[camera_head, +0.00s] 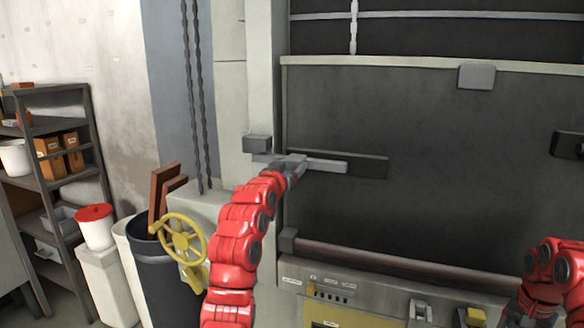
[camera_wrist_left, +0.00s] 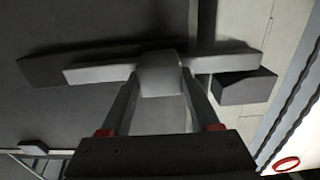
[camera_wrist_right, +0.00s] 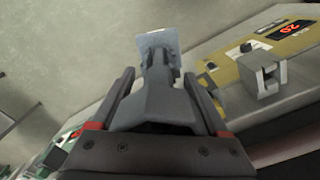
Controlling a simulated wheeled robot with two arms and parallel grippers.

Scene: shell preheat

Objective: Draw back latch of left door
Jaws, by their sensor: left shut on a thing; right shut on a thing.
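The left door (camera_head: 420,130) is a large dark panel. Its latch (camera_head: 327,165) is a light grey bar lying across a darker backing plate (camera_head: 370,168) near the door's left edge. My left gripper (camera_head: 289,168) is at the latch. In the left wrist view its fingers (camera_wrist_left: 160,95) are shut on the block-like handle of the latch (camera_wrist_left: 100,74). The bar's end reaches past the door edge onto the pale post, beside a dark grey block (camera_wrist_left: 245,87). My right gripper (camera_wrist_right: 165,100) is shut on a grey tool (camera_wrist_right: 158,85) with a pale flat end.
Below the door are a horizontal brown bar (camera_head: 400,257) and a control panel (camera_head: 335,293). A yellow handwheel (camera_head: 182,238) stands left of my left arm, near a dark bin (camera_head: 155,275) and a shelf (camera_head: 60,185).

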